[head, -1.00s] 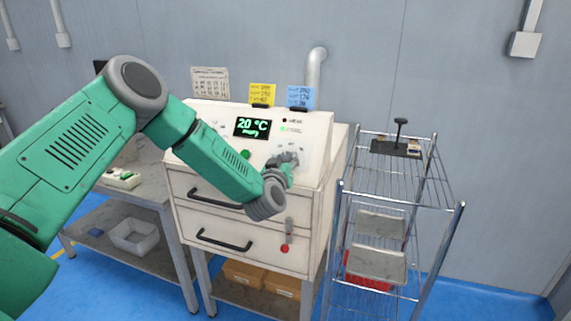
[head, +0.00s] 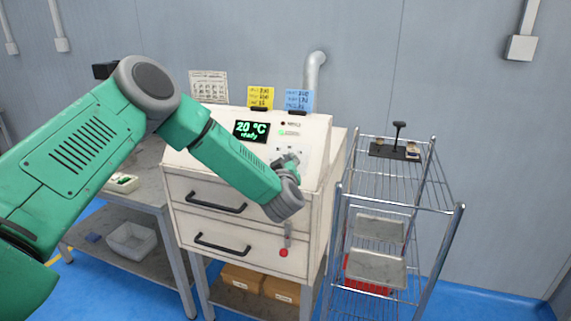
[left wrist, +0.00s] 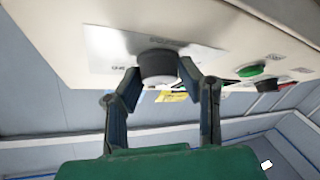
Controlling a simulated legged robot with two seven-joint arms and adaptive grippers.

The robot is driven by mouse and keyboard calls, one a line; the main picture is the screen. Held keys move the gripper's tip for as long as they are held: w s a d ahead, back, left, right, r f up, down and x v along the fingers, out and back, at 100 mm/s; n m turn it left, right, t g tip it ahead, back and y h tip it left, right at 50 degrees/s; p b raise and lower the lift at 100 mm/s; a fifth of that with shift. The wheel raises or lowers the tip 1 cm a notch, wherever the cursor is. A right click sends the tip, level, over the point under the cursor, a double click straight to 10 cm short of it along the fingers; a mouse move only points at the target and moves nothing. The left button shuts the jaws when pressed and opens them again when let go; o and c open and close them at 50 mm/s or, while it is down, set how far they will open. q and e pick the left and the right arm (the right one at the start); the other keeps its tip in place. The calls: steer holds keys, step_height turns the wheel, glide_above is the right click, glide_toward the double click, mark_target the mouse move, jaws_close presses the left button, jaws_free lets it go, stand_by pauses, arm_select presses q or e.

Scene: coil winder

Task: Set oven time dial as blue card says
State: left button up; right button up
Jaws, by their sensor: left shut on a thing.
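The oven (head: 242,185) is a cream cabinet with a sloped control panel and a display (head: 252,130) reading 20 °C. The blue card (head: 299,99) stands on its top edge; its writing is too small to read surely. My left gripper (head: 288,160) is at the panel's right side, shut on the time dial, which it mostly hides in the head view. In the left wrist view the dark round dial (left wrist: 157,65) sits between the two fingertips of my left gripper (left wrist: 159,76), against a light scale plate. Its setting cannot be read. My right gripper is not in view.
A yellow card (head: 261,97) stands left of the blue one. A green button (left wrist: 250,70) shows beside the dial in the wrist view. A wire rack (head: 385,178) stands close to the oven's right, a grey table (head: 150,192) to its left.

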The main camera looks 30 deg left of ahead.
arm_select(q)
steer(key=shift+f, duration=0.2)
steer(key=o, duration=1.1)
steer(key=shift+o, duration=0.2)
steer(key=shift+s+d+r, duration=0.1)
steer(key=shift+s+d, duration=0.1)
steer(key=shift+s, duration=0.1)
steer(key=v, duration=1.1)
steer(key=shift+s, duration=0.1)
